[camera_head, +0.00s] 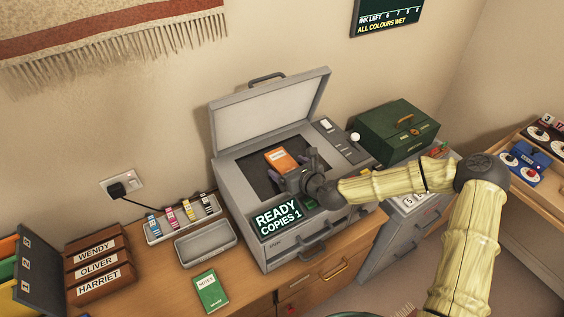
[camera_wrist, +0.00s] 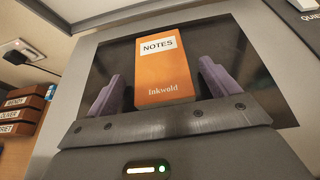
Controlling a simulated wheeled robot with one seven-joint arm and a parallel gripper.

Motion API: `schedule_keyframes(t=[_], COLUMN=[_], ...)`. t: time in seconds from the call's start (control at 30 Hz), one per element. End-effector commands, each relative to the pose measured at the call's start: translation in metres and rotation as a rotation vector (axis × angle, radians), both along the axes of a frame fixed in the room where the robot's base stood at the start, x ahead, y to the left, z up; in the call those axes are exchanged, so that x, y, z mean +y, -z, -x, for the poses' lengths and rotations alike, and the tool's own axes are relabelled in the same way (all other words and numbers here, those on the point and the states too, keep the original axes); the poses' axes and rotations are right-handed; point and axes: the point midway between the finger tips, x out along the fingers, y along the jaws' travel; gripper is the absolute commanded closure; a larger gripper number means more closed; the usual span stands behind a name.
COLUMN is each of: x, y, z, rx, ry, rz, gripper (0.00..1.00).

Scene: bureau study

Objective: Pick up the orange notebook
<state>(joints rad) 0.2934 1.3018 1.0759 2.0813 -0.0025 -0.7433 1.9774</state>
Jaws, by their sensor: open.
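The orange notebook (camera_head: 281,160) lies on the dark glass bed of the grey copier (camera_head: 240,199), whose lid (camera_head: 271,108) stands raised. It has a white label reading NOTES and the word Inkwold, which show in the wrist view (camera_wrist: 164,75). My gripper (camera_head: 296,166) is over the copier bed at the notebook's lower right edge. In the wrist view my gripper (camera_wrist: 158,95) is open, with one purple finger on each side of the notebook's lower part. There is a gap between each finger and the notebook. I cannot tell how high the fingers are above the bed.
A green notebook (camera_head: 210,291) lies on the wooden desk. An empty grey tray (camera_head: 206,243) and a tray of ink bottles (camera_head: 183,220) stand left of the copier. A green box (camera_head: 396,131) sits on the right. The raised lid stands behind my gripper.

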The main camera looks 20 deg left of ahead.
Motion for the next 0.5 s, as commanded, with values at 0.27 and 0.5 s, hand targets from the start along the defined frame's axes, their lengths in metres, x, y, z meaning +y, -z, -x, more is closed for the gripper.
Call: schedule_keyframes(t=[0.27,0.5], x=[-0.0009,-0.0002], y=[0.0,-0.0001], z=[0.0,0.0005], rx=[0.0,0.0], ry=[0.001,0.0], rz=[0.0,0.0], gripper=[0.13,0.26])
